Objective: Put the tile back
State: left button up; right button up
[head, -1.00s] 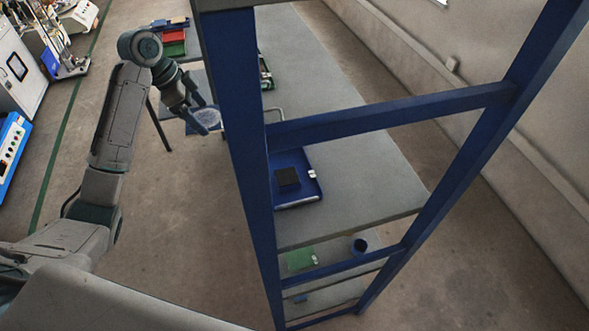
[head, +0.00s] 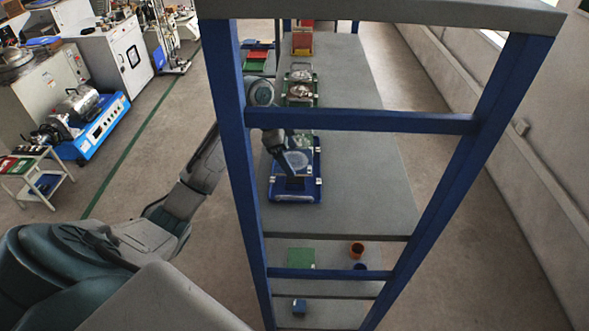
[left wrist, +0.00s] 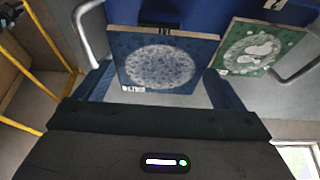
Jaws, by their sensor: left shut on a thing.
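My left gripper (head: 288,165) reaches in past the rack's left post and is over the blue tray (head: 284,197) on the upper shelf. It is shut on a blue tile with a pale speckled disc (head: 299,159). In the left wrist view the tile (left wrist: 160,68) sits between the two fingers. The blue tray (left wrist: 208,17) lies beyond it, with a dark patch (left wrist: 165,12) just past the tile's far edge. I cannot tell whether the tile touches the tray. My right gripper is not in view.
A green tile (left wrist: 250,48) is close to the right of the held tile. A metal handle (left wrist: 84,30) is on the left. Blue rack posts and a crossbar (head: 370,121) stand before the shelf. A green tray (head: 299,99) is farther back. The shelf's right side is clear.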

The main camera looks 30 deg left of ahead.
pick_arm(q)
jog(key=shift+a+f, duration=0.2)
jog(key=shift+f, duration=0.25)
jog(key=shift+d+f, duration=0.1)
jog(key=shift+f, duration=0.1)
jog(key=shift+s+d+f+p, duration=0.1)
jog(key=shift+d+f+p, duration=0.3)
jog(key=shift+f+p, duration=0.15)
jog(key=shift+s+d+f+p, duration=0.1)
jog(key=shift+d+f+p, duration=0.3)
jog(key=shift+f, duration=0.25)
jog(key=shift+a+f, duration=0.15)
jog(key=shift+f, duration=0.15)
jog(key=shift+w+a+f, duration=0.1)
jog(key=shift+a, duration=0.2)
jog(key=o, duration=1.1)
jog(key=shift+f, duration=0.15)
jog(key=shift+c, duration=0.2)
jog(key=shift+r, duration=0.2)
jog(key=shift+r+b, duration=0.2)
jog(key=shift+b, duration=0.2)
jog(key=b+v, duration=0.4)
jog(key=v, duration=0.7)
jog(key=shift+r+b, duration=0.25)
jog(key=shift+b, duration=0.1)
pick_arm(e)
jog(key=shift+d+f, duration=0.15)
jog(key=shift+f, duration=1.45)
